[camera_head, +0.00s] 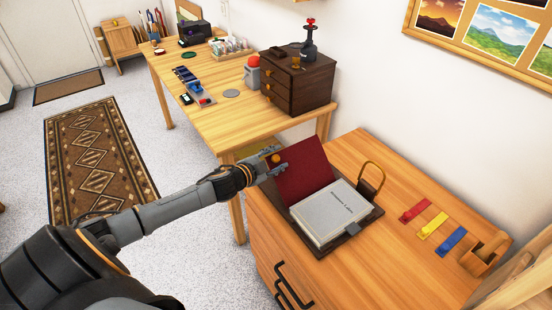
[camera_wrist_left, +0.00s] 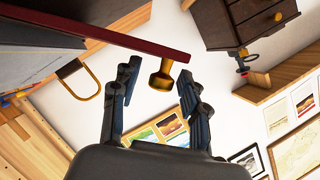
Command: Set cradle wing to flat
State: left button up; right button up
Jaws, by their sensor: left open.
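The book cradle (camera_head: 375,214) is dark and sits on the light wood cabinet. Its red wing (camera_head: 302,170) is raised and tilted up on the left side, and its red edge also shows in the left wrist view (camera_wrist_left: 110,35). A brass knob (camera_head: 276,158) is on the wing's outer side; it shows in the left wrist view (camera_wrist_left: 161,76). A closed grey-white book (camera_head: 328,210) lies on the cradle. My left gripper (camera_head: 274,162) is open, with its fingers on either side of the knob (camera_wrist_left: 158,78). I cannot tell whether they touch it. My right gripper is out of view.
A brass loop (camera_head: 371,171) stands behind the book. Red (camera_head: 414,211), yellow (camera_head: 433,225) and blue (camera_head: 451,239) strips lie to the right, beside a small wooden holder (camera_head: 485,253). A desk with a dark drawer box (camera_head: 300,85) stands behind.

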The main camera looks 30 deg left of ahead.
pick_arm(q)
grip_shut()
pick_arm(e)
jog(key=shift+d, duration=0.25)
